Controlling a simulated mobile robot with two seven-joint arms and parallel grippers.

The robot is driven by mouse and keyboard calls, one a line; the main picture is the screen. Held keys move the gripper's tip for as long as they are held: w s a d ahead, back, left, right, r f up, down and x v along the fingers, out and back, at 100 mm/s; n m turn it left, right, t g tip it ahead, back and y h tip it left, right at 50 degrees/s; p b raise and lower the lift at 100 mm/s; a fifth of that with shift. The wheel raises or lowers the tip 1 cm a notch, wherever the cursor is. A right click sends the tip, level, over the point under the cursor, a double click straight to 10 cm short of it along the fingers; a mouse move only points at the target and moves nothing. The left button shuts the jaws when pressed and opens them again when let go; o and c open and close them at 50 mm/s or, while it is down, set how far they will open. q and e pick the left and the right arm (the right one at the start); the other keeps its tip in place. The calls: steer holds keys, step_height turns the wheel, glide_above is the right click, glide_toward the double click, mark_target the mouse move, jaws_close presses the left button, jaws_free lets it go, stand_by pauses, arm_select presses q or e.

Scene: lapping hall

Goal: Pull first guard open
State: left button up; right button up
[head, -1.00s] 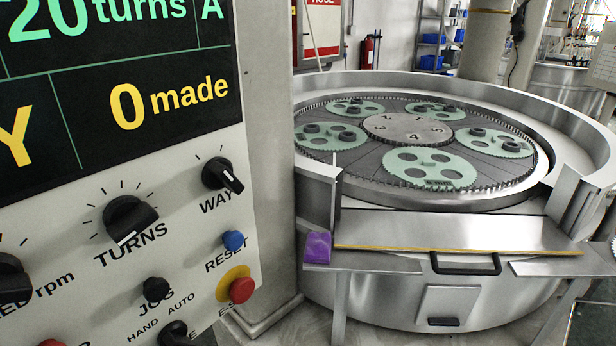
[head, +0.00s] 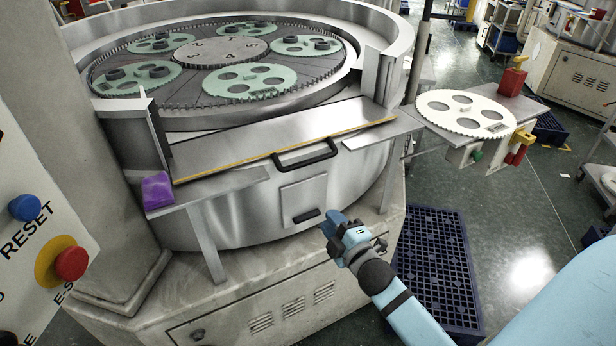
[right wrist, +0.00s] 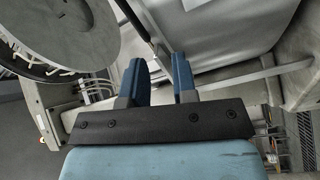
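The guard (head: 285,140) is a sloped metal panel with a yellow lower edge, at the front rim of the round lapping machine in the head view. A black bar handle (head: 305,154) sits at its front edge. My right gripper (head: 335,222) is below and a little right of the handle, apart from it, near a small black pull on the machine front. In the right wrist view its two blue fingers (right wrist: 157,68) stand apart with nothing between them. My left gripper is not in view.
A purple block (head: 157,191) lies at the guard's left end. A white toothed disc (head: 465,113) rests on a stand at right. A dark blue slatted pallet (head: 437,265) lies on the floor. A control panel with a red button (head: 72,263) is at left.

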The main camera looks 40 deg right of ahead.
mark_target(312, 163)
steer(key=w+d+r+n, duration=0.1)
steer(key=w+r, duration=0.1)
steer(key=w, duration=0.3)
steer(key=w+d+r+n+t+p, duration=0.1)
steer(key=w+d+r, duration=0.1)
steer(key=w, duration=0.3)
steer(key=w+d+r+n, duration=0.1)
steer(key=w+r, duration=0.1)
steer(key=w, duration=0.3)
steer(key=shift+d+h, duration=0.4)
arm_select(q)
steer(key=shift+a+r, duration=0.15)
arm_select(e)
steer(key=shift+f, duration=0.1)
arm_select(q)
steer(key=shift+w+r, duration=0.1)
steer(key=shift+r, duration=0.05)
arm_select(e)
jaws_close()
